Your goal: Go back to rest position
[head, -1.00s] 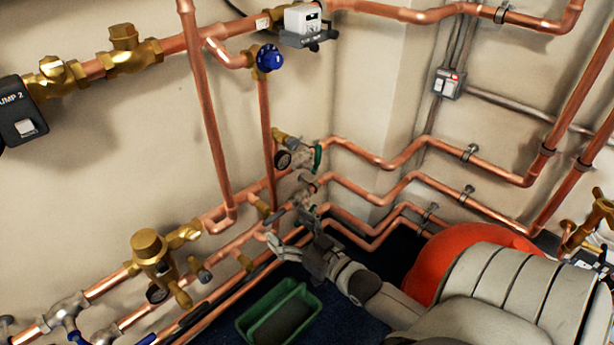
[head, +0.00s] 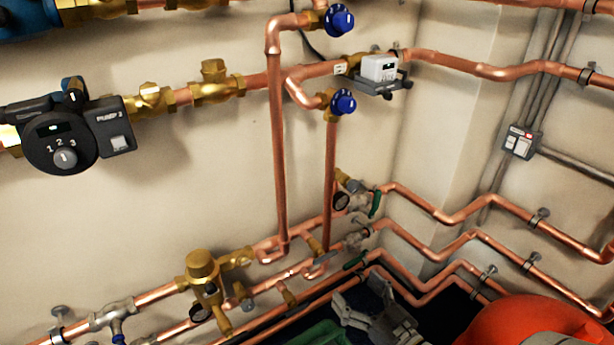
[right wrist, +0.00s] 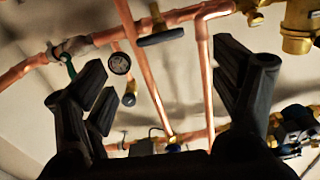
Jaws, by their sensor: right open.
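My right gripper (head: 360,300) shows at the bottom of the head view, fingers spread and empty. It is below the corner valve with the green handle (head: 355,261) and appears apart from the pipes. In the right wrist view, its two dark fingers (right wrist: 168,72) stand wide apart with nothing held between them. Copper pipes (right wrist: 148,85) and a round gauge (right wrist: 120,63) show behind them. My left gripper is not in the head view.
Copper pipes (head: 278,150) run along both walls. Blue-knobbed valves (head: 343,102), a brass valve (head: 202,268) and a pump (head: 62,145) stick out from the left wall. A green bin (head: 318,334) is at the bottom edge, left of my right gripper. An orange rounded object (head: 525,322) is at lower right.

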